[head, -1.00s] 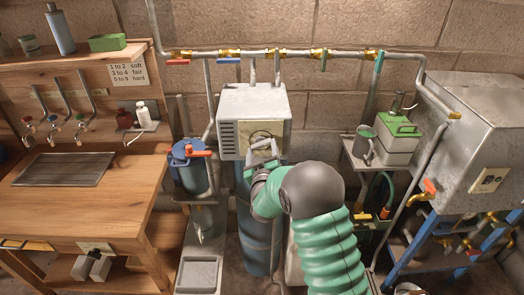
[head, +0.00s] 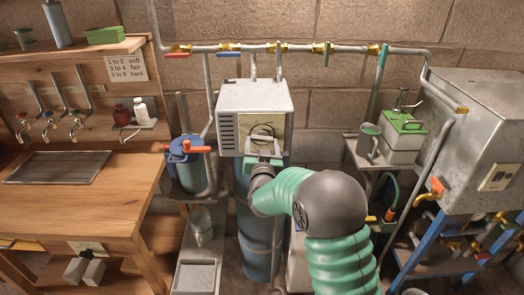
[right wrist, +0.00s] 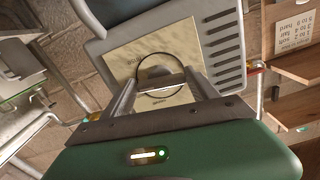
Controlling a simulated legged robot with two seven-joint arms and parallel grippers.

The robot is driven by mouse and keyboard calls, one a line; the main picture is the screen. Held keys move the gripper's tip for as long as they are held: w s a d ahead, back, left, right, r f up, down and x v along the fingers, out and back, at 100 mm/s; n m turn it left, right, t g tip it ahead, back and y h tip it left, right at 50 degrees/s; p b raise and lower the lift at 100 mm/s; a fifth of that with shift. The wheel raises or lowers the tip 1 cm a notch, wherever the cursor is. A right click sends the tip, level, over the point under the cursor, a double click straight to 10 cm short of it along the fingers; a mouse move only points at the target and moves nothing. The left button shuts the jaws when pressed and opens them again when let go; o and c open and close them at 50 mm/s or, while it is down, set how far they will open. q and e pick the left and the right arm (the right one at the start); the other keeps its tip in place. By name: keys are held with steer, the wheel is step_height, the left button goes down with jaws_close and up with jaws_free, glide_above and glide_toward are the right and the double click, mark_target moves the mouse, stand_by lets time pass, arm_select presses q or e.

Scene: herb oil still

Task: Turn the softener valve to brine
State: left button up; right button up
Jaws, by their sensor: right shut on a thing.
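The softener is a blue tank (head: 258,225) with a grey box-shaped head (head: 254,97) on top. A cream dial plate (head: 264,136) with a dark ring is on the front of the head. In the right wrist view the plate (right wrist: 205,45) carries small lettering, too small to read surely, and the valve knob (right wrist: 157,76) sits inside the ring. My right gripper (head: 263,157) reaches up to the plate from below. In the right wrist view its fingers (right wrist: 158,90) are shut on the knob, partly hiding it. My left gripper is not in view.
A pipe with several coloured valves (head: 278,48) runs along the wall above. A blue canister (head: 188,165) with an orange handle stands left of the softener. A shelf with a green-topped container (head: 403,135) and a grey metal tank (head: 480,130) are at the right. A wooden bench (head: 80,205) fills the left.

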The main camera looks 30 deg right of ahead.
steer(key=shift+f+m+b, duration=0.2)
steer(key=shift+m+b, duration=0.2)
steer(key=shift+m, duration=0.1)
steer(key=shift+a, duration=0.1)
steer(key=o, duration=1.4)
steer(key=shift+c, duration=0.2)
steer(key=shift+r, duration=0.1)
steer(key=b+v, duration=0.1)
steer(key=v, duration=1.5)
steer(key=shift+s, duration=0.35)
